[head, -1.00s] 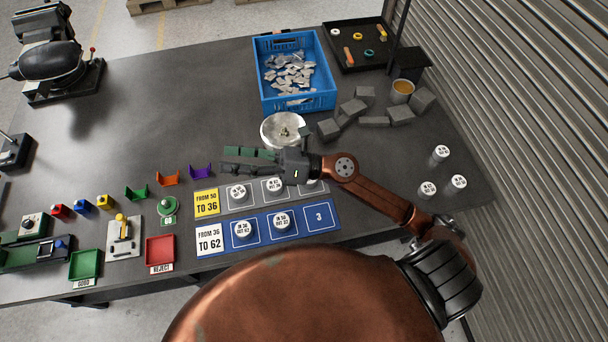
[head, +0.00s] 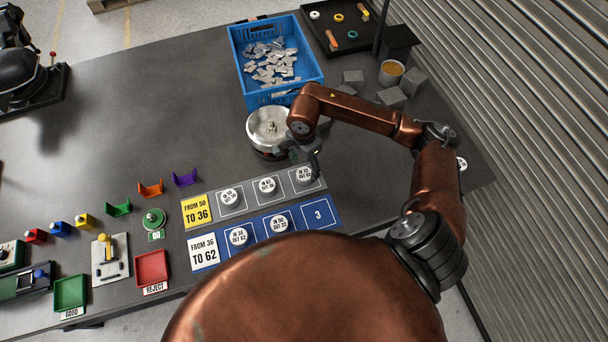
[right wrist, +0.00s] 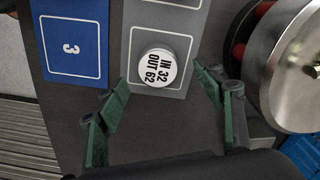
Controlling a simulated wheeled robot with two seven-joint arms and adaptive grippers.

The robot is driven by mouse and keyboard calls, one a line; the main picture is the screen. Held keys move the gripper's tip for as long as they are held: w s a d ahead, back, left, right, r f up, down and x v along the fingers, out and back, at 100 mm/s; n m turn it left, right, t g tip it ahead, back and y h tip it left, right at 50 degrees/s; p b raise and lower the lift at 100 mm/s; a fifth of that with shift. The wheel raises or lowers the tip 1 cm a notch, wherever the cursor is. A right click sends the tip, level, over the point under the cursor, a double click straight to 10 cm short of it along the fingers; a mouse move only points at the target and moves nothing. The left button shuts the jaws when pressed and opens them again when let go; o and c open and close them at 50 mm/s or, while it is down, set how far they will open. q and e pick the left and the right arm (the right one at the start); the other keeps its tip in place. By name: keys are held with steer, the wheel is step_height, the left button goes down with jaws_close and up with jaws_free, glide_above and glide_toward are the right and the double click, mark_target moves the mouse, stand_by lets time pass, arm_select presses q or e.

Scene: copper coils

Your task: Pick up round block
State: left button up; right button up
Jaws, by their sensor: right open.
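White round blocks sit on the grey strip: left (head: 231,197), middle (head: 267,186) and right (head: 304,174). The right one shows in the right wrist view (right wrist: 158,66) with "IN 32 OUT 62" on top. My right gripper (head: 311,158) is above and just behind that block, pointing down. In the right wrist view its green fingers (right wrist: 160,84) are spread apart and empty, with the block ahead between them. Two more round blocks stand on the blue strip, left (head: 239,236) and middle (head: 277,225); its slot marked 3 (head: 318,214) is empty. My left gripper is out of view.
A round metal vessel (head: 268,125) stands close left of my right gripper; it also shows in the right wrist view (right wrist: 300,62). A blue crate (head: 284,95) and grey blocks (head: 390,97) are behind.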

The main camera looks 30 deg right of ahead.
mark_target(304, 174)
step_height(304, 174, down, 5)
steer(key=shift+s+a+f, duration=0.1)
steer(key=shift+s+f, duration=0.05)
steer(key=shift+c, duration=0.2)
steer(key=c, duration=1.4)
